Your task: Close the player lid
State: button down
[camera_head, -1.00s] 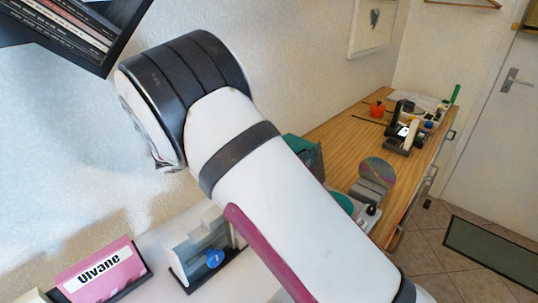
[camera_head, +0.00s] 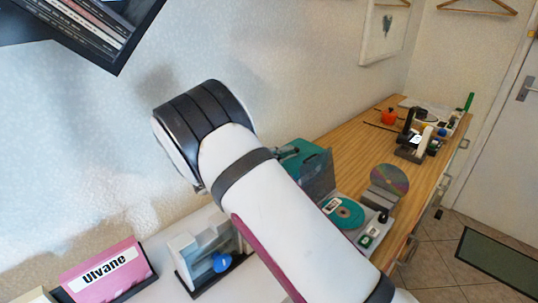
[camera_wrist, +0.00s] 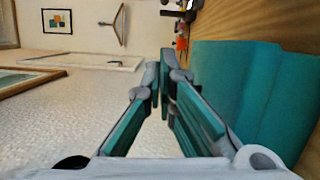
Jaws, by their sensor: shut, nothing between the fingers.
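The player (camera_head: 372,236) stands on the wooden counter, partly hidden by my arm, with a teal disc (camera_head: 347,212) in it. In the wrist view a broad teal surface, apparently the lid (camera_wrist: 235,85), fills the right side. My gripper (camera_wrist: 164,72) is shut and empty, just left of that surface; I cannot tell if they touch. In the head view its dark tip (camera_head: 292,152) shows at the lid's upper left edge.
A disc (camera_head: 388,180) leans in a stand right behind the player. A pink Ulvane case (camera_head: 104,270) and a grey holder (camera_head: 205,252) stand at the lower left.

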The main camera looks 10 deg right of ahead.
jog(key=shift+s+d+r+p, duration=0.1)
jog(key=shift+s+d+p, duration=0.1)
jog(key=shift+s+d, duration=0.4)
jog(key=shift+s+d+r+p, duration=0.1)
jog(key=shift+s+d+p, duration=0.1)
jog(key=shift+s, duration=0.7)
jog(key=shift+r, duration=0.1)
